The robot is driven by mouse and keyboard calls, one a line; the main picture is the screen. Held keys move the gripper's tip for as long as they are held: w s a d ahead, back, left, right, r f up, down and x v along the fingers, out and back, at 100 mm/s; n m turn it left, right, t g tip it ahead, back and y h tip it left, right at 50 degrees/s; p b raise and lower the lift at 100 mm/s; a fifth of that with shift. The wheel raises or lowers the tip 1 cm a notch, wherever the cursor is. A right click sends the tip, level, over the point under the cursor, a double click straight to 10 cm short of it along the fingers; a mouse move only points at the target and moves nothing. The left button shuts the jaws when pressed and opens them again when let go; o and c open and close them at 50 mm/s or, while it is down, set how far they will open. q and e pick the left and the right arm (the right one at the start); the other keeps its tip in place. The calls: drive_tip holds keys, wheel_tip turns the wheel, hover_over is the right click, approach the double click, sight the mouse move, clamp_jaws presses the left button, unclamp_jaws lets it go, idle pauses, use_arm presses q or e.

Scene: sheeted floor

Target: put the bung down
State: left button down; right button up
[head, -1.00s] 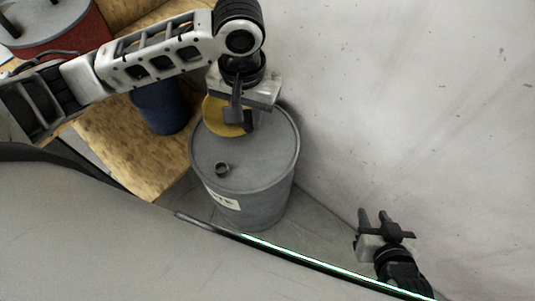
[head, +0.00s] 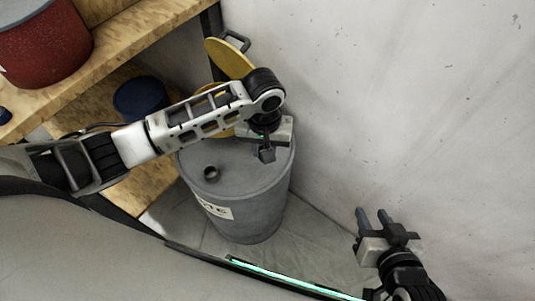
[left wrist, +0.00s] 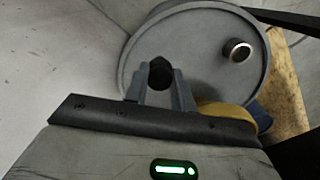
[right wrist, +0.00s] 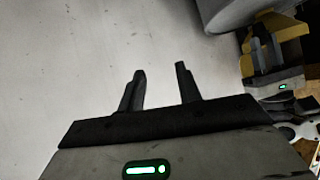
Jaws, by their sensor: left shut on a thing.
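A grey drum (head: 240,205) with a label stands on the floor in the head view. A short round open fitting (head: 211,173) rises from its lid. It also shows in the left wrist view (left wrist: 238,50). My left gripper (head: 267,153) is over the right part of the lid. In the left wrist view its fingers (left wrist: 160,85) are shut on a small dark bung (left wrist: 160,71), with the lid beyond it. I cannot tell whether the bung touches the lid. My right gripper (head: 372,216) is open and empty near the wall, and in the right wrist view its fingers (right wrist: 160,80) are apart.
A yellow container's tilted lid (head: 229,57) with a dark handle shows behind my left arm. A wooden shelf (head: 150,38) at left bears a red drum (head: 45,45). A blue container (head: 140,97) stands lower. The pale wall (head: 420,110) is close at right.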

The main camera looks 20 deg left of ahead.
use_arm(q)
drive_tip(key=w+f, duration=0.2)
drive_tip(key=shift+f, duration=0.3)
drive_tip(key=shift+w+f+b, duration=0.2)
drive_tip(key=shift+f+b, duration=0.45)
drive_tip(key=shift+f, duration=1)
drive_tip(key=shift+f, duration=0.15)
drive_tip(key=c, duration=1.2)
unclamp_jaws()
drive_tip(key=shift+o, duration=0.2)
